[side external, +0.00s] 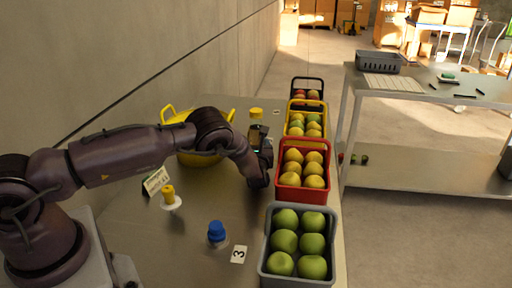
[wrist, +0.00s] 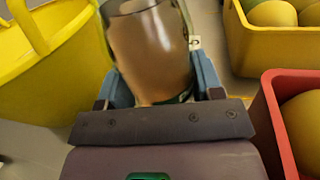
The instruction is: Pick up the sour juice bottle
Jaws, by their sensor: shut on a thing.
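The juice bottle (side external: 255,133) has a yellow cap and a dark body, and it stands upright beyond my arm in the side external view. My gripper (wrist: 158,92) is shut on the bottle, with a blue finger on each side of it. In the wrist view the bottle (wrist: 150,45) shows as a brownish, glossy cylinder that fills the space between the fingers. My arm hides the lower part of the bottle in the side external view, so I cannot tell whether it touches the table.
A yellow tub (side external: 200,158) is left of the bottle. Red (side external: 301,195), yellow (side external: 306,104) and grey (side external: 298,281) fruit crates line the right edge. A blue-capped item (side external: 216,232), a yellow-topped item (side external: 169,195) and cards (side external: 239,254) stand on the near table.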

